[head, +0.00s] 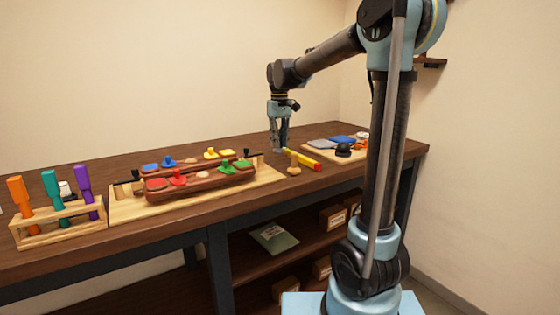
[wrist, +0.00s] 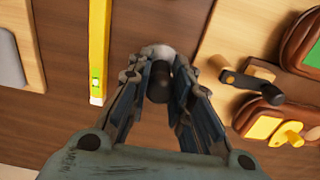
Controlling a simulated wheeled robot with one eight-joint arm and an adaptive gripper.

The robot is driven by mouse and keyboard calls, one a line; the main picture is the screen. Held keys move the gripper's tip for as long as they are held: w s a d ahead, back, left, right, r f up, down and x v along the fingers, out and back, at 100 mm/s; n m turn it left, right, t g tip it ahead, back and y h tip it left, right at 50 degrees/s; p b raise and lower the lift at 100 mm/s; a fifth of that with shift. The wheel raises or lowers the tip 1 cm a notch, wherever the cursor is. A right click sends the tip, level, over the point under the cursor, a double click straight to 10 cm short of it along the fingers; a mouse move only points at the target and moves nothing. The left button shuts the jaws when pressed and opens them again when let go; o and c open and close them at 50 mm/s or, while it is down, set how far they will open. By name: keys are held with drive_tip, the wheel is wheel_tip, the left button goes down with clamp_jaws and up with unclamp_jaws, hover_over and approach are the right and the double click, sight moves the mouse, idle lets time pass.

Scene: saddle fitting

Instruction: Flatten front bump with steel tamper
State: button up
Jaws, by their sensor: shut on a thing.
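My gripper (head: 279,141) is above the bench, right of the saddle board. It is shut on the steel tamper, whose grey head (head: 278,149) shows just below the fingers. In the wrist view the tamper's dark handle (wrist: 158,90) is between the fingertips, with a round steel end behind it. Two brown saddle pieces lie on the board. The front piece (head: 212,183) has a tan bump (head: 204,175) between a red knob pad and a green knob. The rear piece (head: 196,167) has a similar tan bump (head: 190,160). The tamper is apart from both bumps.
A yellow level (head: 302,159) and a wooden mushroom-shaped tool (head: 293,164) lie near my gripper. A black clamp handle (wrist: 250,83) stands at the board's end. A rack (head: 57,222) with orange, teal and purple handles is at left. A tray (head: 318,151) is at right.

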drive_tip(key=shift+r, duration=0.15)
drive_tip(key=o, duration=1)
drive_tip(key=shift+r, duration=0.1)
wheel_tip(320, 180, up, 11)
drive_tip(key=shift+f, duration=0.1)
drive_tip(key=s+d+f+m+t, duration=0.1)
drive_tip(key=s+d+f+m, duration=0.1)
drive_tip(key=s+d+f, duration=0.5)
drive_tip(key=s+d+f+m, duration=0.1)
drive_tip(key=s+d+f, duration=0.3)
drive_tip(key=s+d, duration=0.45)
drive_tip(key=s+d+f+m, duration=0.1)
drive_tip(key=s+d+f, duration=0.2)
drive_tip(key=s+f, duration=0.5)
drive_tip(key=s+d+f+m+t, duration=0.1)
drive_tip(key=s+d+f+m, duration=0.1)
drive_tip(key=s+f, duration=0.6)
wheel_tip(320, 180, down, 4)
drive_tip(key=shift+s+d+f+m, duration=0.15)
drive_tip(key=shift+d+m, duration=0.15)
drive_tip(key=shift+d, duration=0.25)
